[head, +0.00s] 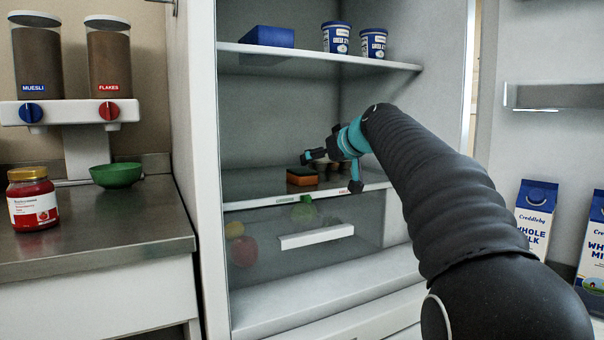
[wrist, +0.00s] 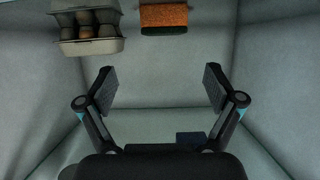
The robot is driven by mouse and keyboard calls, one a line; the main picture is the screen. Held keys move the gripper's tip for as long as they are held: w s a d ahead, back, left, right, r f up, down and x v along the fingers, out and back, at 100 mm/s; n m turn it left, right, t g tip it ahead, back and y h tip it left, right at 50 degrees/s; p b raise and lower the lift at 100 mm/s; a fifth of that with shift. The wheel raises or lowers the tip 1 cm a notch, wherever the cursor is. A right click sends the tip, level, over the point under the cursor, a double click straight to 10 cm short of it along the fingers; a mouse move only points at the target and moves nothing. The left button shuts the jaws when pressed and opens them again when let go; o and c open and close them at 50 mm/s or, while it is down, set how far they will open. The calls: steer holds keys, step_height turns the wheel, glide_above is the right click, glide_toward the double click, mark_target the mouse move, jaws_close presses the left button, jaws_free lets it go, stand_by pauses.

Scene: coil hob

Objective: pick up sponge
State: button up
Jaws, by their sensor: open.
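The sponge (head: 302,178) is a small orange block with a dark green layer. It lies on the middle glass shelf inside the open fridge. In the wrist view the sponge (wrist: 163,16) shows at the top edge, beyond the fingertips. My gripper (head: 332,171) reaches into the fridge in the head view, just right of the sponge. Its two fingers (wrist: 158,82) are spread wide with nothing between them, and the sponge is apart from them. In the head view my arm and gripper hide part of the shelf.
An egg carton (wrist: 88,45) stands beside the sponge. A blue box (head: 266,37) and two tubs (head: 336,38) are on the upper shelf. A drawer (head: 317,237) with produce is below. Milk cartons (head: 535,216) stand in the door. A counter (head: 95,224) is at left.

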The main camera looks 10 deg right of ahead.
steer(key=s+r, duration=0.1)
steer(key=s, duration=0.1)
steer(key=p, duration=0.1)
glide_toward(302, 170)
steer(key=x, duration=0.4)
steer(key=shift+w+d+r, duration=0.15)
steer(key=shift+r, duration=0.05)
steer(key=shift+f+p+x, duration=0.15)
steer(key=shift+p+x, duration=0.1)
steer(key=shift+x, duration=1.3)
steer(key=shift+f+p+x, duration=0.1)
steer(key=shift+p+x, duration=0.15)
steer(key=shift+x, duration=1.3)
steer(key=shift+s, duration=0.25)
steer(key=c, duration=0.9)
steer(key=shift+o, duration=0.2)
